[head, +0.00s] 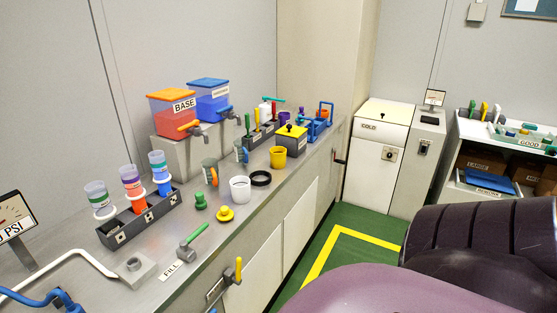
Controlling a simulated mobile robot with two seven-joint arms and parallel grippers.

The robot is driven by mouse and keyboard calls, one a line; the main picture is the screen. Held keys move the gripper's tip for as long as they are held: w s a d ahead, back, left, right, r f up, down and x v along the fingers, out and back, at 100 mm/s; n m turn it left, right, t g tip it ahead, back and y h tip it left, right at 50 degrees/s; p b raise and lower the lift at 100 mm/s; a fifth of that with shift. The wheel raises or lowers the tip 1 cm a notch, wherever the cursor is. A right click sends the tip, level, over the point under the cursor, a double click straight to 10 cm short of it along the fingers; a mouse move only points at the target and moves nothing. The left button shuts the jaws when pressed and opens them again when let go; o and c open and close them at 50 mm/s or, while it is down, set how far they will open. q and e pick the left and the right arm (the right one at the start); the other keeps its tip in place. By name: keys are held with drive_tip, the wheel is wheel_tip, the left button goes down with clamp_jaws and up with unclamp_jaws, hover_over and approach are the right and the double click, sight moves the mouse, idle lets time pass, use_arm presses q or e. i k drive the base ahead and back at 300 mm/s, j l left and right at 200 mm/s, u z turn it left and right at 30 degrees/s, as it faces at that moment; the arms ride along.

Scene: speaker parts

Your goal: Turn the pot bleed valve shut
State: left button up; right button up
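No label in the head view names a pot bleed valve, so I cannot tell which valve it is. A valve with a green handle (193,242) sits on the counter beside a "FILL" label; its handle points up and to the right. A valve with a yellow handle (238,270) is on the counter's front face, its handle roughly upright. Neither of my grippers is in view; large dark purple parts at the lower right look like my own arm.
The steel counter (150,265) holds a rack of cups (140,222), an orange "BASE" dispenser (174,114), a blue dispenser (210,102), a white cup (240,189) and a gauge (14,218). A white "COLD" cabinet (378,160) stands beyond. The green floor (355,222) looks clear.

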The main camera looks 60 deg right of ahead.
sight(238, 281)
drive_tip(key=z, duration=1.35)
drive_tip(key=i+j+u, duration=0.2)
drive_tip(key=j, duration=0.3)
drive_tip(key=k, duration=0.1)
